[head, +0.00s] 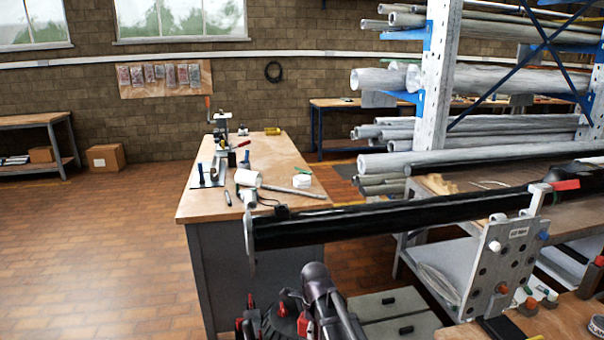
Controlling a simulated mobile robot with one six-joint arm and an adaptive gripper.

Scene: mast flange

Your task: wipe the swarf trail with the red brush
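A red-handled piece (565,185) with a dark end lies at the right end of the long black bar, in the head view; it may be the red brush, but its bristles cannot be made out. Thin pale streaks (490,184) lie on the wooden bench behind the bar, beside a tan heap (440,184); I cannot tell whether they are the swarf trail. Part of my dark arm shows at the bottom middle, well left of and below these. No gripper fingers can be made out.
A cluttered workbench (205,205) stands left of centre. A pipe rack (436,90) stands behind. A drawer unit (390,303) sits low. The floor at left (100,250) is clear.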

